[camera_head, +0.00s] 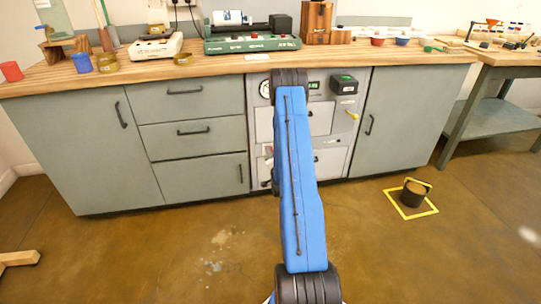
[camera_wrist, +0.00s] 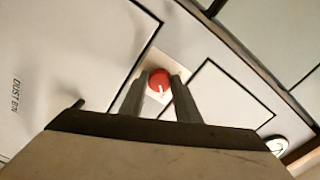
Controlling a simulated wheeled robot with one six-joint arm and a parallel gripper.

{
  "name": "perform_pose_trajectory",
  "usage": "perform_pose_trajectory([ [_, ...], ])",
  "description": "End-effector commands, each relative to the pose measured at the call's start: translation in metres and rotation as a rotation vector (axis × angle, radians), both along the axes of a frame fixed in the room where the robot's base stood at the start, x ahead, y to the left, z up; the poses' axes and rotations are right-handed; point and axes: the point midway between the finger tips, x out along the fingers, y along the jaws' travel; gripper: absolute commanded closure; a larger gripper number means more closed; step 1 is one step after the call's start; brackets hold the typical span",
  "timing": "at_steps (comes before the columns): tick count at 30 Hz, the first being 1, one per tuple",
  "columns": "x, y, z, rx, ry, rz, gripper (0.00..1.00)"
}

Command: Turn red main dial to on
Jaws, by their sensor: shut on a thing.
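The red main dial (camera_wrist: 159,80) shows in the wrist view on a pale square plate (camera_wrist: 178,70) on the panel front. It is round with a white pointer mark, which points toward the bottom of the wrist picture. My gripper (camera_wrist: 160,84) has its two fingers on either side of the dial, shut on it. In the head view my blue arm reaches to the grey panel (camera_head: 338,155) and hides the gripper and the dial. I cannot read any on or off marking beside the dial.
A dark bucket (camera_head: 414,193) stands in a yellow floor square at right. The floor in front is clear.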

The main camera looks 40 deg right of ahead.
Motion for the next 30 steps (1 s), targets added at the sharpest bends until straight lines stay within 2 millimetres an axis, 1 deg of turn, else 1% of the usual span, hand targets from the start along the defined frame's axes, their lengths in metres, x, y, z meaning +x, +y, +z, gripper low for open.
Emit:
perform_pose_trajectory([
  [9,-0.001,0.000,-0.001,0.002,0.002,-0.003,0.93],
  [10,-0.001,0.000,-0.001,0.002,0.002,-0.003,0.64],
  [11,-0.001,0.000,-0.001,0.002,0.002,-0.003,0.56],
  [12,-0.001,0.000,-0.001,0.002,0.001,-0.002,0.52],
  [20,-0.001,0.000,-0.001,0.002,0.001,-0.001,0.52],
  [23,-0.004,0.002,-0.001,0.002,0.001,-0.001,0.52],
  [26,-0.012,0.007,-0.001,0.002,0.001,-0.001,0.52],
  [30,-0.032,0.019,-0.001,0.004,0.002,-0.001,0.52],
])
